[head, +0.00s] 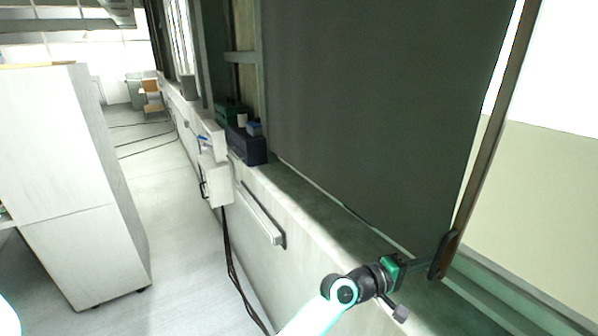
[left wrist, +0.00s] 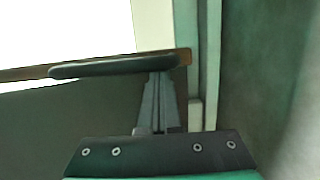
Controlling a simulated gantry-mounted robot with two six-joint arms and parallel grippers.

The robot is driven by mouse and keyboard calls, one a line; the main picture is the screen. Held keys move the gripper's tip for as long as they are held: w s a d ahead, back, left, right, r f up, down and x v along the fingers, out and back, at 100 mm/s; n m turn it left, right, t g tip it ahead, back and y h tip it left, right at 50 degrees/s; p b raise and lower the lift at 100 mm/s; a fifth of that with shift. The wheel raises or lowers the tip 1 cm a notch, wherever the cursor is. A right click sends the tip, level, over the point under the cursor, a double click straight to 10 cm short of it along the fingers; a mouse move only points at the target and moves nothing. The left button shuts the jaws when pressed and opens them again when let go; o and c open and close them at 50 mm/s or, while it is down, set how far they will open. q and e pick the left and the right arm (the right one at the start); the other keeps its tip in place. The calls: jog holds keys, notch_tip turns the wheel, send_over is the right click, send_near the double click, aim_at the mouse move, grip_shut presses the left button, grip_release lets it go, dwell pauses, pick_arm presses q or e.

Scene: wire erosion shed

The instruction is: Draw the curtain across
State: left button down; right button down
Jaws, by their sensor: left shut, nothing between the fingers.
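The curtain (head: 380,100) is a dark grey-green sheet covering much of the window opening, with a brown bar (head: 497,120) along its right edge. A dark oblong handle (head: 443,255) sits at the lower end of that bar. My left gripper (head: 428,267) is shut and empty, its fingertips at the handle; I cannot tell whether they touch it. In the left wrist view the shut fingers (left wrist: 160,78) end at the handle (left wrist: 110,67), and the curtain (left wrist: 60,125) lies at left. My right gripper is in neither view.
The opening right of the bar is bright and uncovered. A long sill (head: 330,217) runs below the curtain, with a dark blue box (head: 247,146) further along it. A white cabinet (head: 70,170) stands at left; the floor (head: 175,230) between is clear apart from cables.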

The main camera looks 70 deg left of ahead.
pick_arm(q)
jog(key=shift+w+d, duration=0.1)
jog(key=shift+d, duration=0.35)
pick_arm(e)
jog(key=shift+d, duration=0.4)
